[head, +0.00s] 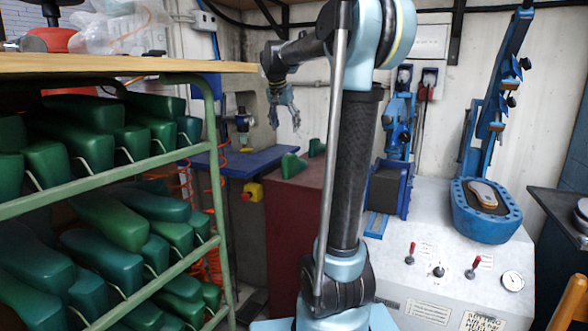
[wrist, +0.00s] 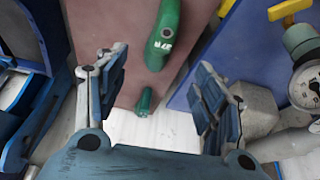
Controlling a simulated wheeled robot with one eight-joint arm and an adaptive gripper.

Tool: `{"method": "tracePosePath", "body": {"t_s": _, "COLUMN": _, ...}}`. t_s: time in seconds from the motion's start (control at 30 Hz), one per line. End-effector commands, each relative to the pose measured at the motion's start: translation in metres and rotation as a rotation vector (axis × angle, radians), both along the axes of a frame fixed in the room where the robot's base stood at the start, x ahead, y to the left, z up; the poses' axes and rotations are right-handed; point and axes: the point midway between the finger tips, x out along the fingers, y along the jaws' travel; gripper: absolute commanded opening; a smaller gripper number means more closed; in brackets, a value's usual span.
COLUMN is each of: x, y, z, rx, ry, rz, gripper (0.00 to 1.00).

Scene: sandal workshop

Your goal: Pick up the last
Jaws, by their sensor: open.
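A green last (wrist: 165,28) marked "37R" is on the dull red top in the wrist view, between and beyond my open fingers. A smaller green piece (wrist: 144,101) shows below it, near the edge of that top. In the head view two green pieces, a nearer one (head: 292,166) and a farther one (head: 317,147), stand on the red cabinet (head: 295,215). My gripper (head: 285,118) is open and empty, pointing down above and behind the cabinet in the picture. It also shows in the wrist view (wrist: 157,68), its fingers apart from the last.
A green rack (head: 150,165) full of green lasts stands at the left. A blue bench (head: 232,162) with a yellow switch box (head: 252,191) lies beyond. A blue press (head: 487,212) stands on the grey machine (head: 430,260) at the right. A gauge (wrist: 306,86) is at the wrist view's right edge.

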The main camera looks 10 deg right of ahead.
Motion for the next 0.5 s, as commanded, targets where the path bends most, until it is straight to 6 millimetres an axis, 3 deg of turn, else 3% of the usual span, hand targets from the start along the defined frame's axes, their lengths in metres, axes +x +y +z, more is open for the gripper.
{"method": "tracePosePath", "body": {"t_s": 0.17, "x": 0.012, "y": 0.000, "z": -0.005, "rx": -0.001, "ry": -0.005, "rz": -0.011, "gripper": 0.63}}
{"method": "tracePosePath", "body": {"t_s": 0.5, "x": 0.029, "y": -0.012, "z": -0.058, "rx": -0.001, "ry": -0.005, "rz": -0.011, "gripper": 0.63}}
